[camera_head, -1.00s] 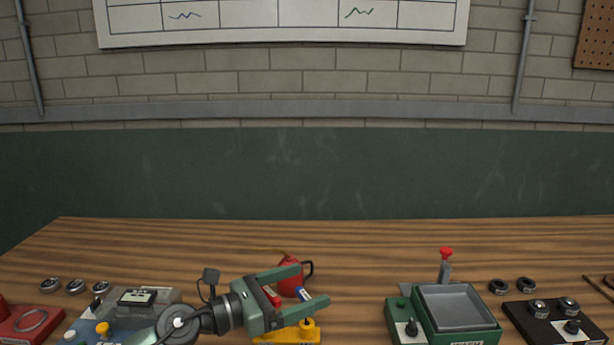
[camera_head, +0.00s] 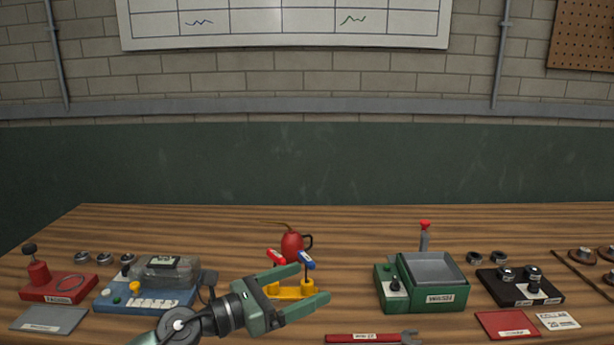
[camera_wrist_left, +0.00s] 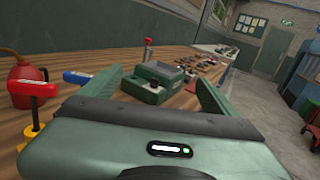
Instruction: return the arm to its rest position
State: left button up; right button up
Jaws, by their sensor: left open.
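My left gripper (camera_head: 302,290) is open and empty, its two green fingers pointing right above the front of the wooden workbench (camera_head: 350,225). It also shows in the left wrist view (camera_wrist_left: 168,95), with nothing between its fingers. In the head view the gripper overlaps the yellow stand (camera_head: 297,291) that bears a red-handled and a blue-handled tool; I cannot tell if they touch. My right gripper is not in view.
A red oil can (camera_head: 291,246) stands behind the stand. A blue device with a clear cover (camera_head: 165,270) lies left, a green box (camera_head: 437,270) right. A red wrench (camera_head: 365,338) lies at the front edge. Bare wood lies between stand and green box.

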pick_arm(q)
jog(key=a+n+t+y, duration=0.7)
jog(key=n+t, duration=0.3)
jog(key=n, duration=1.1)
jog(key=s+a+f+n+g+y, duration=0.2)
jog(key=s+a+f+n+y, duration=0.25)
jog(key=f+n, duration=0.2)
jog(key=s+a+f+n+g+y, duration=0.2)
jog(key=s+a+f+n+y, duration=0.15)
jog(key=a+f+n, duration=0.35)
jog(key=s+f+n+g, duration=0.5)
jog(key=s+f+g, duration=0.15)
jog(key=s, duration=0.65)
jog(key=s+f+n+g, duration=0.5)
jog(key=s+f+n, duration=0.15)
jog(key=s, duration=0.65)
notch_tip(320, 180, down, 28)
jog(key=s+m+g, duration=0.1)
jog(key=g, duration=0.1)
jog(key=s+a+f, duration=0.2)
jog(key=s+f, duration=0.5)
jog(key=s, duration=0.1)
jog(key=s+a+f, duration=0.1)
jog(key=s+f, duration=0.7)
jog(key=s, duration=0.1)
jog(key=shift+a+g+y, duration=0.3)
jog(key=shift+a+g, duration=0.1)
jog(key=shift+g, duration=0.05)
